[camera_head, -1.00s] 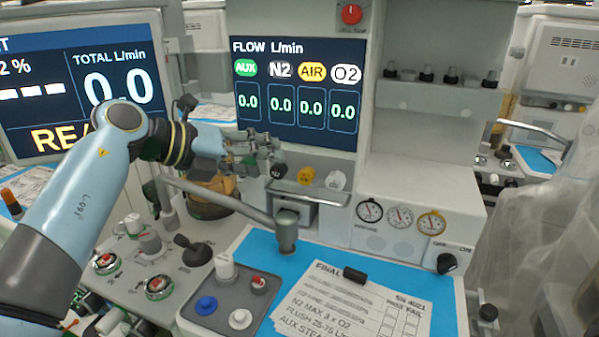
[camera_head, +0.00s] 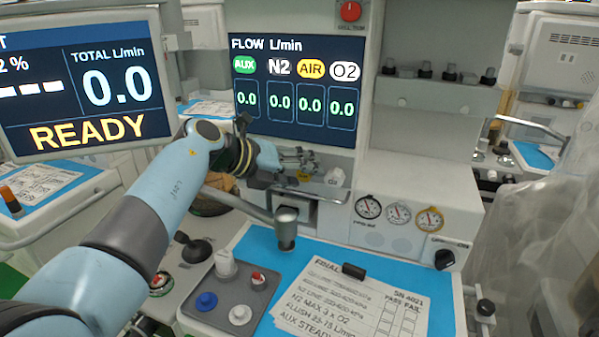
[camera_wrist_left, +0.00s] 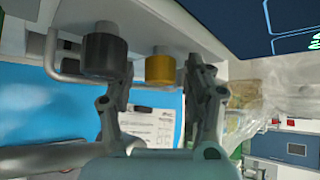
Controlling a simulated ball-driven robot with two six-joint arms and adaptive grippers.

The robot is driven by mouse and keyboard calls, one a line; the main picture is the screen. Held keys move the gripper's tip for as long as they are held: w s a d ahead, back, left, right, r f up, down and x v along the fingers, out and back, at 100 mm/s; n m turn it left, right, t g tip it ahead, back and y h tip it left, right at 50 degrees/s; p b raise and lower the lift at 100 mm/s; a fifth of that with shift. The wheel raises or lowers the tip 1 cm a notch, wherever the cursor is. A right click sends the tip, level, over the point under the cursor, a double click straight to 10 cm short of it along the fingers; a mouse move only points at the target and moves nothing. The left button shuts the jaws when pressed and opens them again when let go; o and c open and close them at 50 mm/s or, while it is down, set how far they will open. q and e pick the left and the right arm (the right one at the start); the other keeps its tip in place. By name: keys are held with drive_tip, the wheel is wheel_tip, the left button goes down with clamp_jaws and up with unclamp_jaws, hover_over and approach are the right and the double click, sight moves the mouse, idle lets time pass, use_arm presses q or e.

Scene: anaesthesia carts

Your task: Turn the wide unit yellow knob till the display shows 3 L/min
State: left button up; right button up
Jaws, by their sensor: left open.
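The flow display (camera_head: 297,93) has AUX, N2, AIR and O2 columns, all reading 0.0, with the AIR label in yellow. The yellow knob (camera_head: 304,176) is mostly hidden behind my left gripper (camera_head: 311,161). In the left wrist view the yellow knob (camera_wrist_left: 160,67) shows clearly, beyond and between the open fingers of my left gripper (camera_wrist_left: 162,75). I cannot tell whether the fingers touch it. The black knob (camera_wrist_left: 104,54) is just left of it, close to the left finger. My right gripper is not in view.
A white knob (camera_head: 335,177) sits right of the yellow one. A metal rail (camera_head: 325,193) runs below the knobs, and a grey post (camera_head: 286,228) stands in front. A checklist sheet (camera_head: 350,302) lies on the blue mat (camera_head: 262,248).

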use_arm(q)
clamp_jaws()
drive_tip(key=shift+f, duration=0.1)
drive_tip(key=shift+a+f+n+h+b, duration=0.15)
drive_tip(key=shift+n+h+b, duration=0.15)
drive_tip(key=shift+h+b, duration=0.25)
drive_tip(key=shift+f+n+h+b, duration=0.1)
drive_tip(key=shift+n+h+b, duration=0.55)
drive_tip(key=shift+b, duration=0.2)
drive_tip(key=n+h+b, duration=0.1)
drive_tip(key=h+b, duration=0.1)
drive_tip(key=shift+n+b, duration=0.25)
drive_tip(key=shift+b, duration=0.05)
drive_tip(key=shift+h+b, duration=0.3)
drive_tip(key=shift+h, duration=0.1)
drive_tip(key=shift+n, duration=0.3)
